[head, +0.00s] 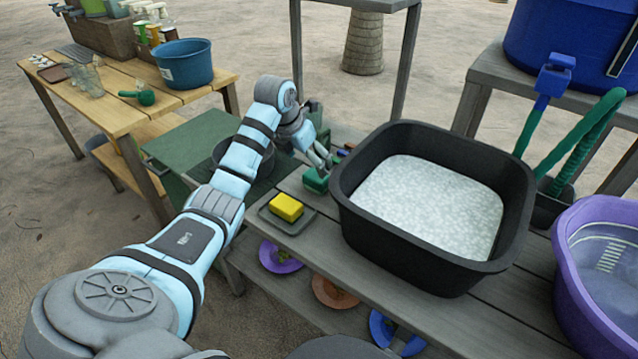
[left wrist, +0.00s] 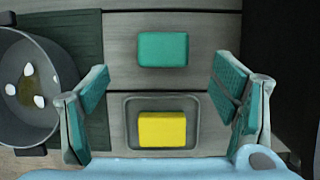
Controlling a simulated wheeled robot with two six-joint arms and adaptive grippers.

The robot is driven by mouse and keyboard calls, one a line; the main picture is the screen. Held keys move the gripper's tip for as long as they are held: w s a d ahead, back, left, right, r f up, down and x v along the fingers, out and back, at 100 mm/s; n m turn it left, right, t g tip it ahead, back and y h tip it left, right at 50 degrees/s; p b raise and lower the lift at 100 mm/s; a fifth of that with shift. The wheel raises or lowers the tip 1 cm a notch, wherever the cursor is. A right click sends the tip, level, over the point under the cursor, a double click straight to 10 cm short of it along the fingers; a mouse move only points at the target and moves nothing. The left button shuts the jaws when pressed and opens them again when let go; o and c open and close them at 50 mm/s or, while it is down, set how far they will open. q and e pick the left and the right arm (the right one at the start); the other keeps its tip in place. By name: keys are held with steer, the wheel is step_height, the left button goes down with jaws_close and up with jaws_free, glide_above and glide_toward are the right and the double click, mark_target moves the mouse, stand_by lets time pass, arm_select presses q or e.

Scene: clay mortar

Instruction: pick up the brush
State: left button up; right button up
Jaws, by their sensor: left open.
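A green block (head: 315,180), likely the brush, lies on the grey slatted table just left of the black tub. It also shows in the left wrist view (left wrist: 162,49) as a plain teal rectangle; no bristles are visible. My left gripper (head: 319,158) is above and close to it, pointing down. In the left wrist view its two fingers (left wrist: 161,72) are wide apart, with nothing held between them. The green block appears beyond the fingertips, roughly centred between them. My right gripper is not in view.
A yellow sponge (head: 286,207) sits on a small grey tray (head: 269,222) beside the green block. The black tub (head: 362,221) of whitish water stands close on the right. A dark pot (left wrist: 42,113) is left. A purple basin (head: 577,290) is farther right.

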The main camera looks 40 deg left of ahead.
mark_target(316, 175)
arm_select(q)
steer(key=x, duration=0.2)
steer(key=b+x, duration=0.1)
steer(key=x, duration=0.2)
steer(key=b+x, duration=0.1)
steer(key=x, duration=0.2)
steer(key=shift+w+d+f, duration=0.1)
steer(key=shift+d, duration=0.15)
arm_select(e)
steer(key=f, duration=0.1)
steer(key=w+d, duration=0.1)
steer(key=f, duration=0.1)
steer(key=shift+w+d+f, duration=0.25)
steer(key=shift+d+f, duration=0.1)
arm_select(q)
steer(key=c, duration=1.4)
steer(key=shift+o, duration=0.2)
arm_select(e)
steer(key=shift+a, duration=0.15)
arm_select(q)
step_height(316, 175, up, 20)
steer(key=p, duration=0.5)
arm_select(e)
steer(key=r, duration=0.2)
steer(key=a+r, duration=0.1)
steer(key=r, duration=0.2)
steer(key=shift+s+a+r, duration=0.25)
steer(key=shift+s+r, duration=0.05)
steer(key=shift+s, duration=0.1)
